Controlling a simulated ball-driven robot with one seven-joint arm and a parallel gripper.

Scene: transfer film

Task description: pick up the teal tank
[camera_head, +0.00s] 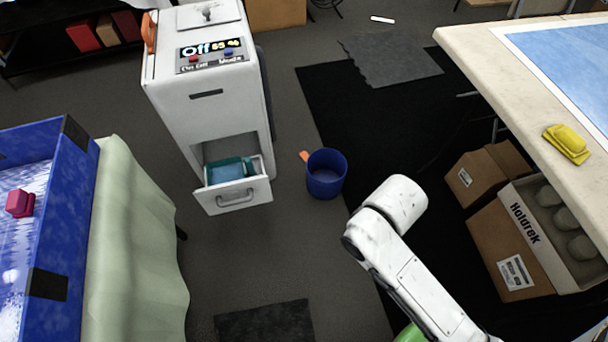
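The teal tank (230,171) sits in the pulled-out drawer (240,195) at the foot of a white machine (207,100). The tank's top and rim show above the drawer front; its lower part is hidden by that front. The machine's display (212,48) reads "Off" and a percentage. My white arm shows at the lower right, to the right of the machine and apart from the tank. My gripper does not show in this view.
A blue bucket (326,174) with something orange at its rim stands right of the drawer. A blue-walled basin (45,240) on a cloth-covered table is at left. Boxes (510,247) stand under the right table (470,40). Grey floor (250,265) in front of the drawer is clear.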

